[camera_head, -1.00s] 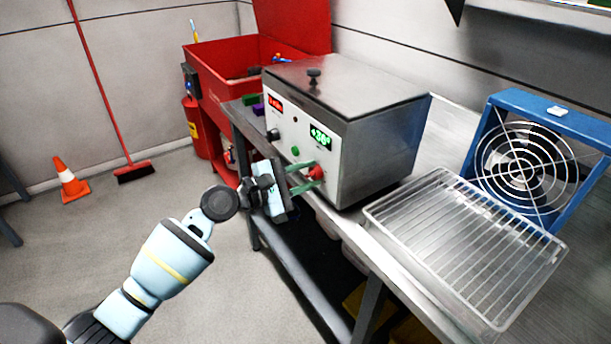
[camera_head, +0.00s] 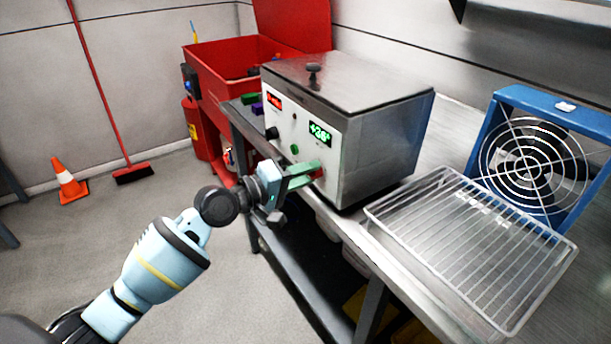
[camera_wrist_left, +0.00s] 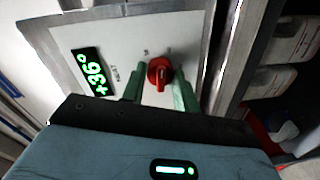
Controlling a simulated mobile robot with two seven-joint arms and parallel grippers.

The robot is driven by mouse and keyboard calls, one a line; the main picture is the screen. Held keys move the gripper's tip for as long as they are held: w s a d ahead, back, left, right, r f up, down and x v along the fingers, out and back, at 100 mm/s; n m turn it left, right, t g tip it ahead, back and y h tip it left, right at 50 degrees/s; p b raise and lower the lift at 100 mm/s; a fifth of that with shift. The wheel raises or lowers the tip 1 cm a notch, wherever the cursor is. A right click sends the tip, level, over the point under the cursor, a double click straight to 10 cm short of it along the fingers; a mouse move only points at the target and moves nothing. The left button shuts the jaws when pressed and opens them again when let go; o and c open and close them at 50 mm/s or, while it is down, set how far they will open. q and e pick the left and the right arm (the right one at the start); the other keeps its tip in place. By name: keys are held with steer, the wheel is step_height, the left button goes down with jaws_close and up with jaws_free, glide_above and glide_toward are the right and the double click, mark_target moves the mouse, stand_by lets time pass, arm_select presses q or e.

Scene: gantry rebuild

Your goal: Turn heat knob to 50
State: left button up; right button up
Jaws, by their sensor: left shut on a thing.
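The steel heater box (camera_head: 372,130) stands on the bench with its white control panel facing left. The red heat knob (camera_wrist_left: 160,73) is low on the panel; in the head view only a bit of red (camera_head: 318,174) shows behind my fingers. My left gripper (camera_head: 306,172) is at the panel, its green fingers shut on the knob, one on either side in the left wrist view (camera_wrist_left: 158,88). The green display (camera_head: 320,134) appears to read +36°; it also shows turned in the left wrist view (camera_wrist_left: 91,72). My right gripper is not in view.
A wire rack tray (camera_head: 470,245) and a blue fan (camera_head: 535,155) are to the right of the box. A black knob (camera_head: 272,133) and a green button (camera_head: 294,149) are near on the panel. A red parts washer (camera_head: 225,70) stands behind.

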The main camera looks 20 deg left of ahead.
arm_select(q)
steer(key=m+b, duration=0.1)
steer(key=m, duration=0.7)
steer(key=m+t, duration=0.1)
steer(key=m, duration=0.6)
steer(key=shift+f+m+y+b, duration=0.15)
steer(key=shift+m+y+b, duration=0.15)
steer(key=shift+m+b, duration=0.1)
stand_by(0.4)
steer(key=o, duration=1)
steer(key=shift+c, duration=0.2)
steer(key=v, duration=0.8)
